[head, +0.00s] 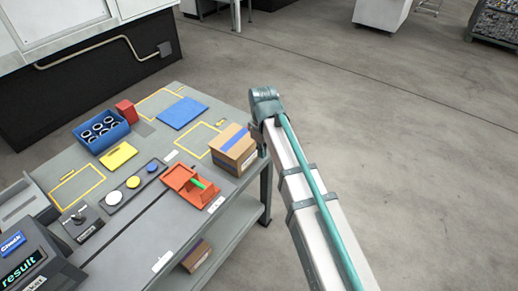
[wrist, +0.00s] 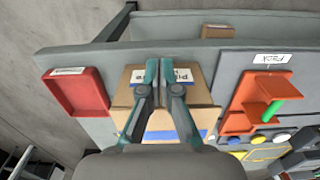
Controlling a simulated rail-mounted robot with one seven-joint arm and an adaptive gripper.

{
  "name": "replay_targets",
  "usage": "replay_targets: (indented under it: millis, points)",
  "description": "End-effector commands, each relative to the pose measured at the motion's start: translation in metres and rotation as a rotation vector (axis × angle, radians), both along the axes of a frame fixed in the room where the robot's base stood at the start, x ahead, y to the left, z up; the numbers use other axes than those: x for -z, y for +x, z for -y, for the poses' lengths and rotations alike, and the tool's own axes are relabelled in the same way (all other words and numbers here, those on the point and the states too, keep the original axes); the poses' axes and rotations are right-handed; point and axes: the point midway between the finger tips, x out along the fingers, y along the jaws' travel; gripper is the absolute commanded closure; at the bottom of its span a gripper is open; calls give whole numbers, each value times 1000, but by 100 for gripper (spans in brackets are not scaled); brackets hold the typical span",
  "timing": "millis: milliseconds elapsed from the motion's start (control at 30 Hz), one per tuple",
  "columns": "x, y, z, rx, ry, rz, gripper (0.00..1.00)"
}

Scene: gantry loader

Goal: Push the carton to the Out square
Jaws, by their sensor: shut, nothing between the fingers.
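The carton (head: 234,150) is a brown box with a blue stripe, upright on the grey table by its right edge. A yellow outlined square (head: 190,153) lies to its left, partly covered by it. Other yellow outlines lie around the blue mat (head: 182,113) and at the table's left (head: 53,194); I cannot read which is Out. In the wrist view my gripper (wrist: 165,72) is shut and empty, its fingers overlapping the carton (wrist: 126,97); I cannot tell if they touch it. A white label (wrist: 182,75) behind the fingers is partly hidden.
An orange fixture with a green handle (head: 190,183) stands near the carton. A red tray (wrist: 75,92) lies on the carton's other side in the wrist view. A blue bin of rings (head: 101,131), red block (head: 127,111), yellow mat (head: 118,156) and button strip (head: 134,183) fill the table.

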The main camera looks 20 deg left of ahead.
Motion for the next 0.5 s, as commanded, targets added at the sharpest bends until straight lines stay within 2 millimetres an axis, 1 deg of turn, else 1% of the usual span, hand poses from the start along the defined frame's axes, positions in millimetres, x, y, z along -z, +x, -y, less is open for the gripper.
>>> replay_targets:
  millis: [400, 467, 500]
  points:
    - [67, 0, 0, 2, -2, -2, 100]
    - [76, -1, 0, 2, -1, -3, 100]
    - [77, 2, -4, 1, -1, -1, 100]
